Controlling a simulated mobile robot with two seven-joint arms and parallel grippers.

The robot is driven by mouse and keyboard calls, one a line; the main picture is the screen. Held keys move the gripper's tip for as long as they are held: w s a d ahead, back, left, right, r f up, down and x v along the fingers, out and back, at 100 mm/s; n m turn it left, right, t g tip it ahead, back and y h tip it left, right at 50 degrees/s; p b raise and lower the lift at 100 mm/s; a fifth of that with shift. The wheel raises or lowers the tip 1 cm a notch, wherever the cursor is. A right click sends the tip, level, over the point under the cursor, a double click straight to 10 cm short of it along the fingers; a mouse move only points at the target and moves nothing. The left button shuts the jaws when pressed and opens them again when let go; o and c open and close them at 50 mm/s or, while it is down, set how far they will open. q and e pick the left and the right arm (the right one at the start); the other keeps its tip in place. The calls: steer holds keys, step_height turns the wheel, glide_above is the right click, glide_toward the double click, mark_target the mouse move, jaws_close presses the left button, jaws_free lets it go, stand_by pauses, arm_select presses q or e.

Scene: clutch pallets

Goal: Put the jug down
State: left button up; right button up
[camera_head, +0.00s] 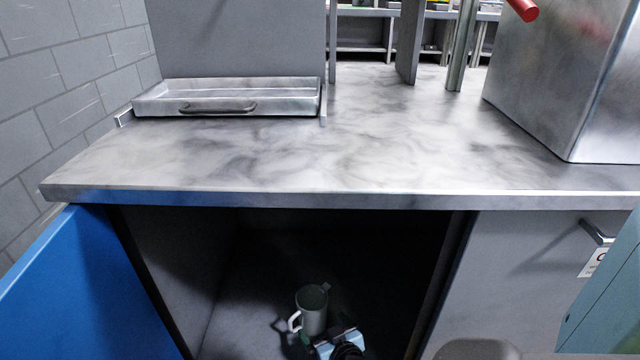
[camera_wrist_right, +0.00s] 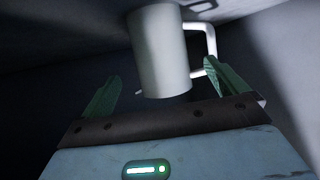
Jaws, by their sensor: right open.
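The grey-white jug (camera_head: 312,311) stands upright on the floor of the dark, open cabinet, with its handle on the left in the head view. My right gripper (camera_head: 328,338) is inside the cabinet, just in front of the jug. In the right wrist view the jug (camera_wrist_right: 160,52) shows between and beyond the two green fingertips of the gripper (camera_wrist_right: 160,78), its handle on the right. The fingers are spread, with gaps to the jug's body; the right fingertip appears close to the handle. I cannot tell whether they touch. My left gripper is not in view.
The marbled countertop (camera_head: 240,160) overhangs the cabinet opening. A blue door (camera_head: 75,285) stands open at the left. A metal tray (camera_head: 290,97) sits at the counter's back left, and a large metal box (camera_head: 550,90) at the right. The counter's middle is clear.

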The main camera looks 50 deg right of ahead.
steer(key=p+v, duration=0.2)
steer(key=v, duration=0.3)
steer(key=shift+s+a+r, duration=0.1)
steer(key=shift+s+r, duration=0.05)
steer(key=shift+s, duration=0.1)
